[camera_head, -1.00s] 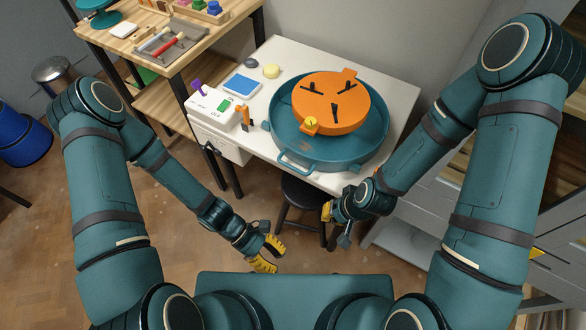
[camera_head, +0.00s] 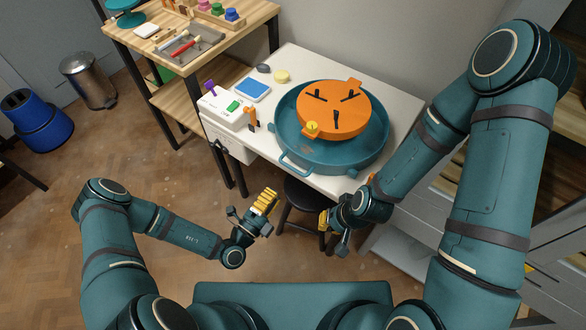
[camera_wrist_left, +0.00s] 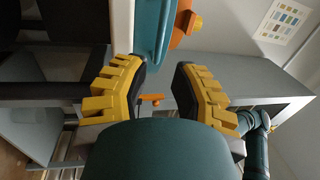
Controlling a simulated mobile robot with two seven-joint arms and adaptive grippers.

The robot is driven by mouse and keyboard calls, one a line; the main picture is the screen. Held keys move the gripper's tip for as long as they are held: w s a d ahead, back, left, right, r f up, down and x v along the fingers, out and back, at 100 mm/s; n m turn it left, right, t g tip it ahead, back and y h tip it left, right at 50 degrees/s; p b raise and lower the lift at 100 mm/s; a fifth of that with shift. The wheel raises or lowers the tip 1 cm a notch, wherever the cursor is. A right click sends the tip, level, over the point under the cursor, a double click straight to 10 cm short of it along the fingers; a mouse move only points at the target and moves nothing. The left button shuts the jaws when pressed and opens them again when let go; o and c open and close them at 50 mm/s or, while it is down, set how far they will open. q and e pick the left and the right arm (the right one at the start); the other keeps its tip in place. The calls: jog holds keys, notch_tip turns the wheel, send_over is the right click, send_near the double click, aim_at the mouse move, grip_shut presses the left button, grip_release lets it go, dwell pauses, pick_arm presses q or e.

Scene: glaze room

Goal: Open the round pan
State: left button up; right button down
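A wide teal round pan (camera_head: 345,165) with a loop handle at its front left stands on the white table. A round orange piece (camera_head: 352,108) with black bars, side tabs and a yellow knob (camera_head: 312,127) sits inside it. In the left wrist view the teal pan (camera_wrist_left: 150,32) and the orange piece (camera_wrist_left: 181,22) show beyond the fingers. My left gripper (camera_head: 263,202) is open and empty, in front of the table and apart from the pan. My right gripper (camera_head: 325,220) hangs before the table's front edge, clear of the pan; its finger gap is hidden.
A white box (camera_head: 222,105) with a purple lever and green button stands left of the pan on the white table (camera_head: 300,55). A blue-screened tablet (camera_head: 253,89) lies behind it. A black stool (camera_head: 303,200) is below the front edge. A wooden workbench (camera_head: 170,58) stands at the back left.

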aim_at(293, 168)
pick_arm(q)
jog(key=b+x, duration=0.1)
jog(key=x, duration=0.9)
jog(key=shift+w+d, duration=0.15)
grip_shut()
